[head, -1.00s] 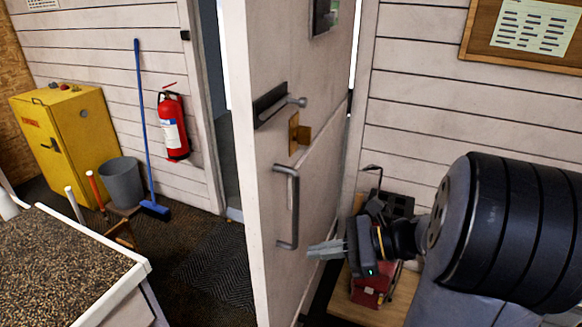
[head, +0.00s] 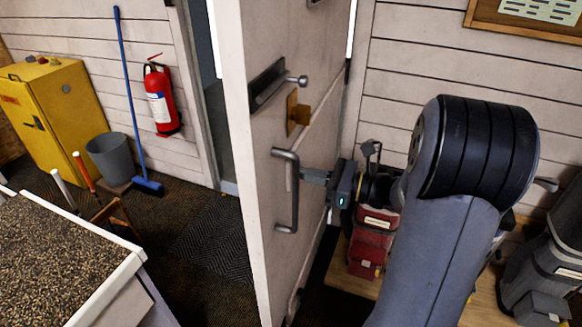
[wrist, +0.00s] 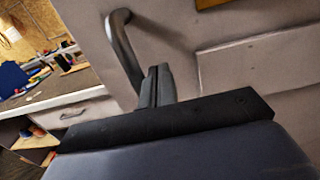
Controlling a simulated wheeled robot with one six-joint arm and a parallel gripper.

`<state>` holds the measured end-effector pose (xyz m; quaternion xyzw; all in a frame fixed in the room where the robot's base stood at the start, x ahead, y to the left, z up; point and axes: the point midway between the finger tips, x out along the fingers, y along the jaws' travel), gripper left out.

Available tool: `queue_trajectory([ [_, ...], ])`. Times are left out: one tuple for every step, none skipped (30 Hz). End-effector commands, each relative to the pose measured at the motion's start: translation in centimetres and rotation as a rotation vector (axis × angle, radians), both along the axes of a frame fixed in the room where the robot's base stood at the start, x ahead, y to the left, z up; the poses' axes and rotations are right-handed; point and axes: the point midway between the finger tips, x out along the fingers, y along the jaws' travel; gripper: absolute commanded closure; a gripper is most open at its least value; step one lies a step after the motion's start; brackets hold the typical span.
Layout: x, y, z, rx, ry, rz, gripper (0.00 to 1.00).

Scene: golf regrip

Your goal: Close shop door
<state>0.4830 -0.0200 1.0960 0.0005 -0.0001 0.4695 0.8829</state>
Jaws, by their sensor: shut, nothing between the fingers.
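The white shop door (head: 262,215) stands open, swung into the room, with the doorway at its left in the head view. It carries a grey D-shaped pull handle (head: 293,200), a dark bar with a knob and a brass plate (head: 297,112). My gripper (head: 305,175) is shut and empty, its fingertips close to the pull handle on the handle's right side. In the wrist view the shut fingers (wrist: 157,85) are by the handle (wrist: 124,48) and in front of the door's face (wrist: 225,45). I cannot tell whether they touch it.
A counter (head: 70,255) is at the lower left. A yellow cabinet (head: 55,115), grey bucket (head: 110,158), blue broom (head: 130,100) and red extinguisher (head: 160,98) stand along the left wall. A red machine (head: 372,240) is right of the door. Dark floor lies between counter and door.

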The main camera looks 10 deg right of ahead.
Motion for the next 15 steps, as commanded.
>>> queue_trajectory([
  [0.4, 0.8, 0.1, 0.000, 0.001, 0.004, 1.00],
  [0.7, 1.1, 0.1, 0.001, 0.001, 0.004, 1.00],
  [1.0, 1.6, 0.1, 0.000, 0.001, 0.004, 1.00],
  [1.2, 1.9, 0.1, 0.000, 0.001, 0.003, 1.00],
  [1.4, 2.1, 0.1, 0.000, 0.001, 0.003, 1.00],
  [1.6, 2.4, 0.1, 0.000, 0.000, 0.002, 1.00],
  [1.7, 2.6, 0.1, 0.000, 0.000, 0.002, 1.00],
  [1.8, 2.8, 0.1, -0.001, 0.001, 0.002, 1.00],
  [1.9, 2.9, 0.0, -0.001, 0.001, 0.002, 1.00],
  [2.0, 3.0, 0.0, -0.001, 0.001, 0.001, 1.00],
  [2.1, 3.1, 0.0, -0.001, 0.001, 0.000, 1.00],
  [2.1, 3.1, 0.0, -0.001, 0.001, 0.000, 1.00],
  [2.2, 3.2, 0.0, -0.001, 0.001, -0.001, 1.00],
  [2.2, 3.2, 0.0, -0.001, 0.001, -0.001, 1.00],
  [2.2, 3.2, 0.0, -0.001, 0.001, -0.001, 1.00],
])
